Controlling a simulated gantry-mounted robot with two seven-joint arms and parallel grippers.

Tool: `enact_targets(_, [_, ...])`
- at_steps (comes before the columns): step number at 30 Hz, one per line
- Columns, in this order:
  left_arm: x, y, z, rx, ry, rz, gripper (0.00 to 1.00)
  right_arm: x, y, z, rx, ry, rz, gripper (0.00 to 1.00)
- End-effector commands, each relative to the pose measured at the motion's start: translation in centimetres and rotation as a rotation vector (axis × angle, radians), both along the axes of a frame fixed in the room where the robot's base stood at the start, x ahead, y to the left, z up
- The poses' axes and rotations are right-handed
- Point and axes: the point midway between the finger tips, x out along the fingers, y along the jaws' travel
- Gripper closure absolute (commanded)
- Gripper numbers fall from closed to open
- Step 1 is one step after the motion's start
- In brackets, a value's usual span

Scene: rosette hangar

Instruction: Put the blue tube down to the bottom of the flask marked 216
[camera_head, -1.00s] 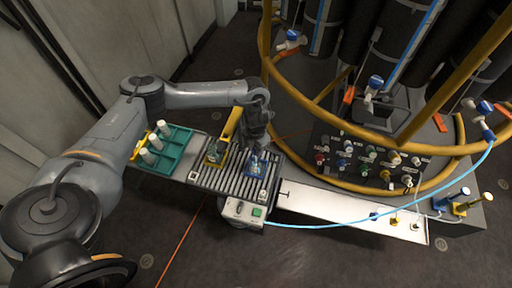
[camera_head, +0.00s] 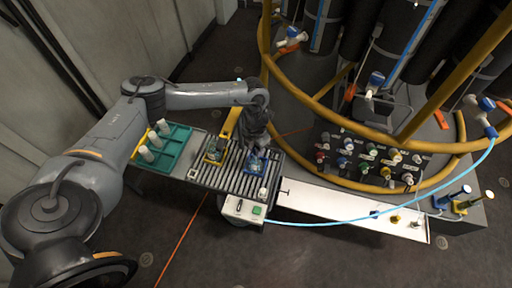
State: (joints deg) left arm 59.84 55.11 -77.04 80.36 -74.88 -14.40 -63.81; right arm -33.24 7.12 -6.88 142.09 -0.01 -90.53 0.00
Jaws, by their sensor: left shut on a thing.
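A thin light-blue tube (camera_head: 390,210) runs from a blue-capped valve (camera_head: 487,125) at the right, sags across the white shelf and reaches the control box. My left gripper (camera_head: 257,146) points down over a blue holder with a clear flask (camera_head: 257,161) on the roller conveyor. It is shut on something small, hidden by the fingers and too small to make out. A second clear flask (camera_head: 214,150) stands in a yellow holder to the left of it. The number 216 is not readable on either flask. My right gripper is not in view.
A teal rack (camera_head: 180,150) with white-capped vials is left of the conveyor (camera_head: 232,178). A control box (camera_head: 243,210) with a green button is in front. Yellow rails (camera_head: 330,125) and a panel of coloured valves (camera_head: 365,160) stand to the right.

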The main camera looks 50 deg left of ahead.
Motion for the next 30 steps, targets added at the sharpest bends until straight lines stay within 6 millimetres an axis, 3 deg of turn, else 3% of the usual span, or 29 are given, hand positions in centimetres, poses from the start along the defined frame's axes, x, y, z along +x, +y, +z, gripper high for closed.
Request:
enact_targets(7, [0.00, 0.00, -0.09, 0.000, 0.000, 0.000, 0.97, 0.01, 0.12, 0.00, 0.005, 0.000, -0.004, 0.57])
enact_targets(8, [0.00, 0.00, -0.09, 0.000, 0.000, 0.000, 0.71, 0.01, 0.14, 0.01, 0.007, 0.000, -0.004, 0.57])
enact_targets(13, [-0.01, 0.00, -0.08, 0.000, 0.000, 0.000, 0.45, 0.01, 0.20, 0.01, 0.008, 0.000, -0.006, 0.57])
enact_targets(20, [-0.01, 0.01, -0.09, 0.000, 0.000, 0.000, 0.41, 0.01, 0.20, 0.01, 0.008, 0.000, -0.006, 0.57])
enact_targets(25, [-0.01, 0.01, -0.09, 0.000, 0.000, 0.000, 0.15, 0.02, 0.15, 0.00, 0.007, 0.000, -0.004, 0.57])
enact_targets(30, [-0.01, 0.01, -0.09, 0.000, 0.000, 0.000, 0.13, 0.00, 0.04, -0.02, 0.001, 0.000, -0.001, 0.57])
